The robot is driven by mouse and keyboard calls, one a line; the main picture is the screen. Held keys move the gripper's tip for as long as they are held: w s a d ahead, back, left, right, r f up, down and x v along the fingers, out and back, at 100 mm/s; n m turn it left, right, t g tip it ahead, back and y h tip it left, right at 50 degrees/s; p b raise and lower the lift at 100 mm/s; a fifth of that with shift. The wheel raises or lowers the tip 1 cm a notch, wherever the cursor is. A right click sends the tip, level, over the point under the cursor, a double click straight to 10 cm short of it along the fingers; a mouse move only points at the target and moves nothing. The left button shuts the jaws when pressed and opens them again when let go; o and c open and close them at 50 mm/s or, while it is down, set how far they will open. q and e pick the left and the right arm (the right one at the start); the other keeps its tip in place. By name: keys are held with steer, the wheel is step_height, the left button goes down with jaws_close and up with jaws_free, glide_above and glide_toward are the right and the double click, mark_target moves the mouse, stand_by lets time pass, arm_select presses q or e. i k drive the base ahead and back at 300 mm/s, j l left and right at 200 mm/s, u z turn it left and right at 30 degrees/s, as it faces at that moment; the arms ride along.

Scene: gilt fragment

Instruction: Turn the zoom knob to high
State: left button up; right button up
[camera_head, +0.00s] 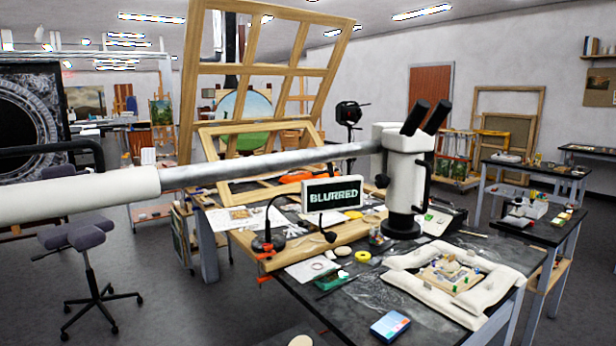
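A white microscope head (408,180) with two black eyepieces (428,117) hangs over the worktable (418,318). It sits at the end of a grey metal boom (270,165) with a white sleeve (80,195) reaching in from the left edge. A small dark knob (382,181) shows at the left side of the head. I cannot tell whether this is the zoom knob, nor read its setting. A small screen (332,194) left of the head reads "BLURRED". A gilt fragment (450,274) lies among white cushions to the right. Neither of my grippers is in view.
A black lamp or stand (268,240), a yellow roll (362,256) and a blue box (390,326) lie on the table. A large wooden frame (262,75) stands behind. A wheeled stool (90,270) is at the left, with open grey floor around it.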

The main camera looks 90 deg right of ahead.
mark_target(382, 182)
steer(key=z, duration=3.2)
steer(key=i+l, duration=0.05)
steer(key=l, duration=0.05)
